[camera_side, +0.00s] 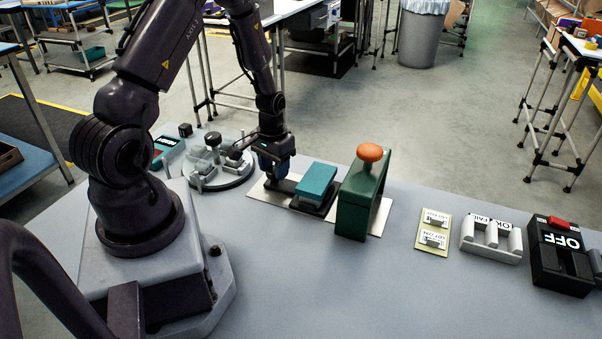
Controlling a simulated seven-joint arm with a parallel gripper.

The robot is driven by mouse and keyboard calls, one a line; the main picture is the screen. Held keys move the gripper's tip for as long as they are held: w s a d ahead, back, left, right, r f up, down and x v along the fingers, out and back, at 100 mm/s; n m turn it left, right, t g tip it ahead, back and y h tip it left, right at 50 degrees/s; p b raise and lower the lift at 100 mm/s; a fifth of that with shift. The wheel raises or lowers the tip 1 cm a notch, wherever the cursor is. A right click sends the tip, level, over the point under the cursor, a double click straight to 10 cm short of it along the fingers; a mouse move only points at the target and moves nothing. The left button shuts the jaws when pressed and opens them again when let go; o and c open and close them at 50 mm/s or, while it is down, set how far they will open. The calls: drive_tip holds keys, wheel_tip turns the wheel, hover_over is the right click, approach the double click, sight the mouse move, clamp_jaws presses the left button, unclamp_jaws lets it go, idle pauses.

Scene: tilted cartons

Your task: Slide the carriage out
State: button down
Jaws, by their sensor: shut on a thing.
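The carriage (318,182) is a teal block on a black base. It rests on a pale flat plate (378,218), to the left of a dark green upright press (352,208) with an orange knob (370,152) on top. A narrow gap shows between carriage and press. My gripper (270,178) points down at the carriage's left end, low over the plate. It is shut on the carriage, seemingly at a dark part on that end. The fingertips are dark and small, so the exact grip is hard to see.
To the right are a yellowish plate (433,235), a white switch block (492,240) and a black OFF box (562,255). The front of the table is clear.

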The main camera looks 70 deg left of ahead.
drive_tip(key=shift+s+a, duration=0.95)
drive_tip(key=shift+a, duration=0.05)
drive_tip(key=c, duration=0.6)
unclamp_jaws()
drive_tip(key=shift+d, duration=0.1)
drive_tip(key=shift+w, duration=0.1)
drive_tip(key=shift+r, duration=0.4)
wheel_tip(320, 180, up, 12)
drive_tip(key=shift+r, duration=0.1)
